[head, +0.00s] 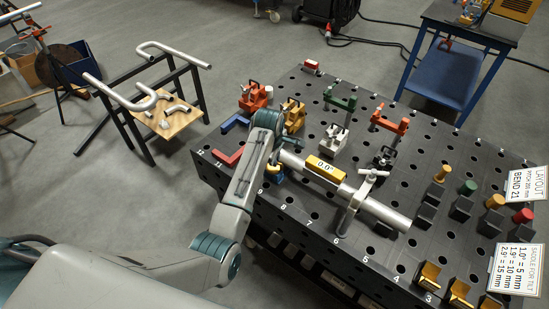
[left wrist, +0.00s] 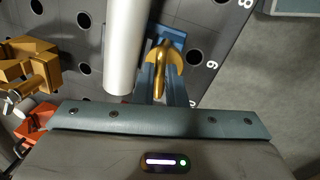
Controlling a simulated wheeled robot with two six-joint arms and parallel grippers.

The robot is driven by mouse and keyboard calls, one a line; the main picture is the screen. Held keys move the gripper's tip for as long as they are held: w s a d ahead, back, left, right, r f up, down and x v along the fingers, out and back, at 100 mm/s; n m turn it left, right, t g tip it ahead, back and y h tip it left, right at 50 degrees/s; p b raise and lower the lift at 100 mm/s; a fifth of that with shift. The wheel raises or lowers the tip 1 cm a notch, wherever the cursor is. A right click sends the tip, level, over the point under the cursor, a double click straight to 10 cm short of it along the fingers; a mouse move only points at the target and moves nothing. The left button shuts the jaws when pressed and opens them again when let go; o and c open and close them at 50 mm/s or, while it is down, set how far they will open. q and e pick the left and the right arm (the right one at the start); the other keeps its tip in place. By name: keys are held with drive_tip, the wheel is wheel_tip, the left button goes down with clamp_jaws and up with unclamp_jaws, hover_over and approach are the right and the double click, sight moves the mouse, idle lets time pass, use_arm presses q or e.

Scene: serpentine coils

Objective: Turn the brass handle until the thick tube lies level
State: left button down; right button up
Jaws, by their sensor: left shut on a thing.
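The thick grey tube (head: 385,213) lies on a black perforated table, running from my left gripper towards the lower right. A yellow block marked 0.0° (head: 325,169) sits on top of it. A silver clamp (head: 358,198) with a T-bar stands across the tube. The tube also shows in the left wrist view (left wrist: 124,45). My left gripper (left wrist: 163,60) is shut on the brass handle (left wrist: 160,75), beside the tube's end. In the head view my arm mostly hides the handle and the gripper (head: 274,173). My right gripper is not in view.
Red (head: 253,97), yellow (head: 292,114), white and green clamps stand behind the tube. Brass saddles (head: 429,275) and colour-topped posts (head: 442,174) stand at the right. A sign (head: 515,270) lists tilt values: 1.0° = 5 mm, 1.9° = 10 mm, 2.9° = 15 mm.

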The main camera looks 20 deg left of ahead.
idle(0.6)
use_arm(q)
drive_tip(key=c, duration=1.5)
unclamp_jaws()
drive_tip(key=r+b, duration=0.1)
drive_tip(key=r, duration=0.2)
drive_tip(key=s+r+b, duration=0.1)
drive_tip(key=r, duration=0.3)
drive_tip(key=s+r+b, duration=0.1)
drive_tip(key=r, duration=0.2)
drive_tip(key=shift+a+r+b, duration=0.1)
drive_tip(key=shift+r+b, duration=0.25)
